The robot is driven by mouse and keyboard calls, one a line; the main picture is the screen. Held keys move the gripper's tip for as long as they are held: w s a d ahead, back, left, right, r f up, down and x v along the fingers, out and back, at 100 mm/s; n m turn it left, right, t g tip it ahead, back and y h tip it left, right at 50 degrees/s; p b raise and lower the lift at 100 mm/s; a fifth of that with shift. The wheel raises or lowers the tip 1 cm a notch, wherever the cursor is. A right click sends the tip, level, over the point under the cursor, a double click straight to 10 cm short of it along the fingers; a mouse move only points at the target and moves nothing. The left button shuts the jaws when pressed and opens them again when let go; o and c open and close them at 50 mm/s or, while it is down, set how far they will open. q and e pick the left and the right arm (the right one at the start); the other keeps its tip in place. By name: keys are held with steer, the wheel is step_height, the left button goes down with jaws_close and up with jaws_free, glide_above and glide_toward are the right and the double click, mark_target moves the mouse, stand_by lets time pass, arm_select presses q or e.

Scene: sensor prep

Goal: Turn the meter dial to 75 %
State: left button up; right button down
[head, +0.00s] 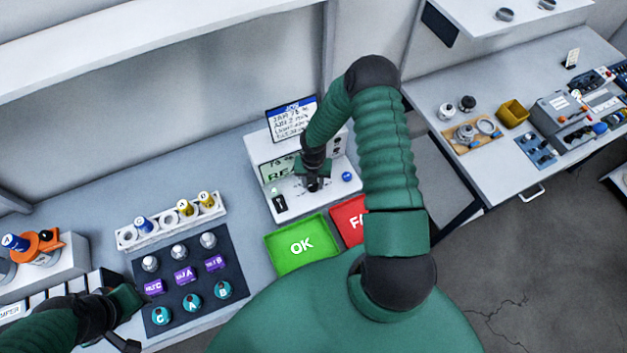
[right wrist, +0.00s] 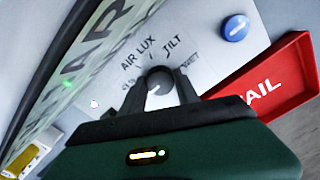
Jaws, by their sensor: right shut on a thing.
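The meter (head: 258,150) is a white box with a lit readout and a sloping front panel. Its dial (right wrist: 158,80) is a dark round knob with a grey face and a pale mark. Labels including AIR, LUX, TILT and WET curve around the dial; I cannot tell which one the mark points to. My right gripper (right wrist: 160,86) is shut on the dial, one finger on each side. In the head view this gripper (head: 314,182) hides the dial. My left gripper (head: 128,322) is at the lower left, away from the meter; its fingers are unclear.
A blue knob (head: 347,176) sits right of the dial. A green OK tray (head: 300,264) and a red FAIL tray (right wrist: 284,78) lie in front. A job screen (head: 291,118) stands behind. A dark mat (head: 219,242) with several small parts lies left.

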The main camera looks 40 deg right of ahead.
steer(key=shift+a+n, duration=0.1)
steer(key=shift+n, duration=0.4)
steer(key=shift+s, duration=0.1)
steer(key=c, duration=1.3)
jaws_free()
steer(key=o, duration=0.4)
step_height(320, 180, up, 17)
steer(key=b, duration=0.1)
steer(key=shift+f, duration=0.2)
